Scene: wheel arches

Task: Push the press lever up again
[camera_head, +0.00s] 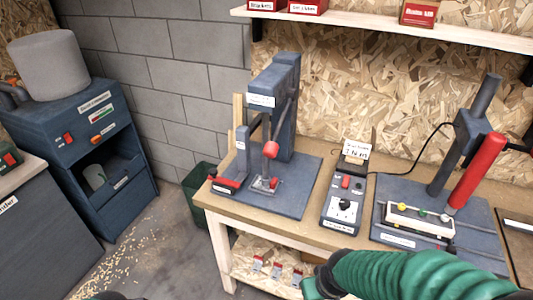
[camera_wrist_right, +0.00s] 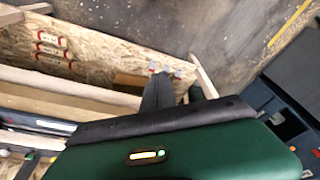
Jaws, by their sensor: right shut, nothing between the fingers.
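The dark blue press (camera_head: 285,115) stands on its base plate at the left end of the workbench. Its lever slants down the front to a red ball knob (camera_head: 271,149), low over the small fixture on the base plate. My right arm comes in from the lower right, its green end (camera_head: 312,288) at the bench's front edge, below and apart from the lever. In the right wrist view the fingers (camera_wrist_right: 158,92) are together as one dark bar, holding nothing. My left gripper cannot be made out.
A control box (camera_head: 343,205) with a dial stands right of the press. Further right is a stand with a thick red handle (camera_head: 475,170) over a white block. A shelf (camera_head: 400,30) runs above. A blue cabinet (camera_head: 95,140) stands left, with floor between it and the bench.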

